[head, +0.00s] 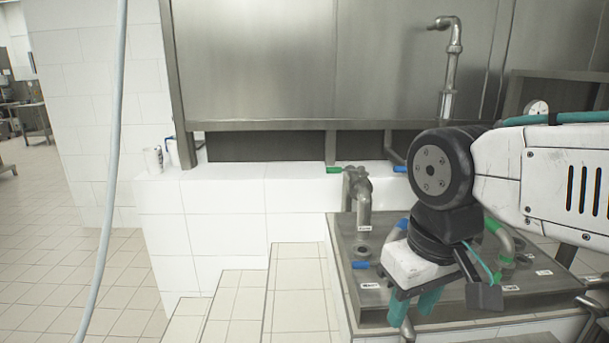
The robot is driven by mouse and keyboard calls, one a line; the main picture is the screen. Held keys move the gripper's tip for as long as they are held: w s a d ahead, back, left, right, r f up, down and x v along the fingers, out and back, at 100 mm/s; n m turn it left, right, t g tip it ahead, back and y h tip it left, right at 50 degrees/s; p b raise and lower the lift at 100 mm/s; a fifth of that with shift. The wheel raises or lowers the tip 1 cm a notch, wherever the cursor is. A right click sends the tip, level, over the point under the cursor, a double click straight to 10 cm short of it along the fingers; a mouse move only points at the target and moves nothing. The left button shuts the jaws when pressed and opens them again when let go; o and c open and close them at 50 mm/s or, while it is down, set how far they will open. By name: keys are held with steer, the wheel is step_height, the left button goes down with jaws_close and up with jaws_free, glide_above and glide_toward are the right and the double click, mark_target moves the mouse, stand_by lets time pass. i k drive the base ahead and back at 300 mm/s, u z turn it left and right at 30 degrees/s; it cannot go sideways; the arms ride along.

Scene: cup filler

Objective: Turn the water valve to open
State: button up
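A metal counter plate (352,299) at the lower right carries several pipes and valves. A curved tap (357,195) stands at its back left. Small lever handles show: a green one (334,170) by the tap, a blue one (361,265) at the plate's left, a blue one (400,169) near the wall, and a green one (491,224) right of my wrist. I cannot tell which is the water valve. My gripper (416,308) points down over the front of the plate, with teal finger parts. I cannot tell whether it touches a pipe; my wrist hides part of the plate.
A large steel panel (250,65) stands behind, with an upright pipe (451,75) on it. White tiled steps (238,305) lie left of the plate. A white cup (153,160) stands on the tiled ledge. A hose (113,170) hangs at the left, where the floor is clear.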

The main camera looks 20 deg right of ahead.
mark_target(360, 169)
steer(key=u, duration=1.85)
steer(key=i, duration=1.1)
steer(key=z, duration=2.95)
steer(key=i, duration=0.5)
steer(key=z, duration=0.05)
steer(key=k, duration=0.15)
steer(key=z, duration=0.15)
